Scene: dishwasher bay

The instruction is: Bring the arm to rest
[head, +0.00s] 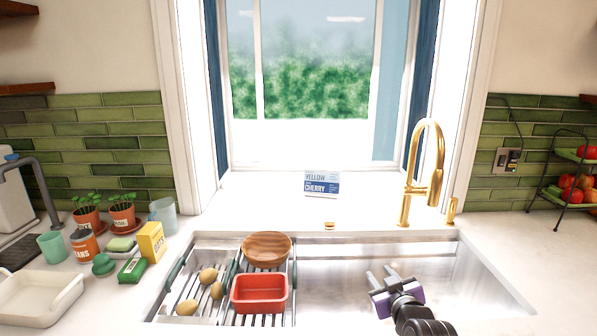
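My gripper (381,274) is over the right part of the sink, in the lower right of the head view. Its two pale fingers point away from me and stand apart with nothing visible between them. The purple part of the gripper sits behind the fingers, and my dark arm reaches in from the bottom edge. The gripper is to the right of the red dish and touches nothing that I can see.
The steel sink (455,275) is open around my gripper. A rack on its left holds a red dish (260,294), a wooden bowl (267,247) and several potatoes (208,275). A gold faucet (404,207) rises behind the sink. Items crowd the left counter.

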